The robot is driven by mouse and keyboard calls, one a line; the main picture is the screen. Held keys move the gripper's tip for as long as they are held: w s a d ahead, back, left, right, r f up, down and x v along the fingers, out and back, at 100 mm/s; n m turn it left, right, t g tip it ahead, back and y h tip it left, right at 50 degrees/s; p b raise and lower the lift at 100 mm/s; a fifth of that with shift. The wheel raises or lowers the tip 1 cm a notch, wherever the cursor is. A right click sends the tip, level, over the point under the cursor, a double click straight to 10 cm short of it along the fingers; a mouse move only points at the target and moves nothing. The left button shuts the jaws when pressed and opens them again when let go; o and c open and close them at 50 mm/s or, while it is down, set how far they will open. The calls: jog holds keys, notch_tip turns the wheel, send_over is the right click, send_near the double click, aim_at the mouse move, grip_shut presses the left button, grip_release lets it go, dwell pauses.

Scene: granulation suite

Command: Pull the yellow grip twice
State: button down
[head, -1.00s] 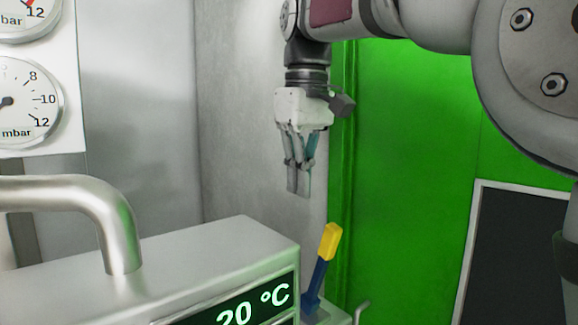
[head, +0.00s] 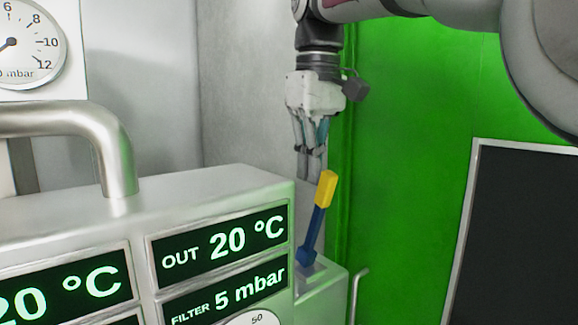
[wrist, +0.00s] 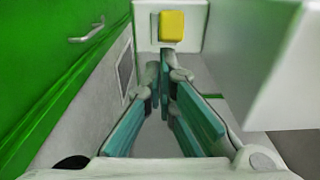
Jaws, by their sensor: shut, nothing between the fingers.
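The yellow grip (head: 326,188) tops a blue lever (head: 313,233) that leans to the right, rising from a pale box beside the display cabinet. My gripper (head: 311,178) points down with its fingers together and empty. In the head view its fingertips are just left of the grip's top, partly behind it. In the wrist view the yellow grip (wrist: 171,26) shows from above, beyond the closed fingertips (wrist: 165,62), with no finger around it. I cannot tell whether they touch.
The display cabinet (head: 120,222) with a bent metal pipe (head: 115,165) stands to the left of the lever. A green wall (head: 415,150) with a dark framed panel (head: 520,250) is on the right. A small metal handle (head: 357,290) is right of the lever's box.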

jog(key=shift+s+d+t, duration=0.3)
jog(key=shift+s, duration=0.1)
jog(key=shift+s+d+y, duration=0.1)
jog(key=shift+s+y, duration=0.05)
jog(key=shift+y, duration=0.15)
jog(key=shift+s+d+f+t, duration=0.1)
jog(key=shift+s+d+t, duration=0.3)
jog(key=shift+s+t, duration=0.15)
jog(key=s+d+f+t+y+b, duration=0.5)
jog(key=s+f+t+b, duration=0.1)
jog(key=s+f+b, duration=0.1)
jog(key=shift+s+d+f+t+b, duration=0.3)
jog(key=shift+s+b, duration=0.45)
jog(key=shift+b, duration=0.65)
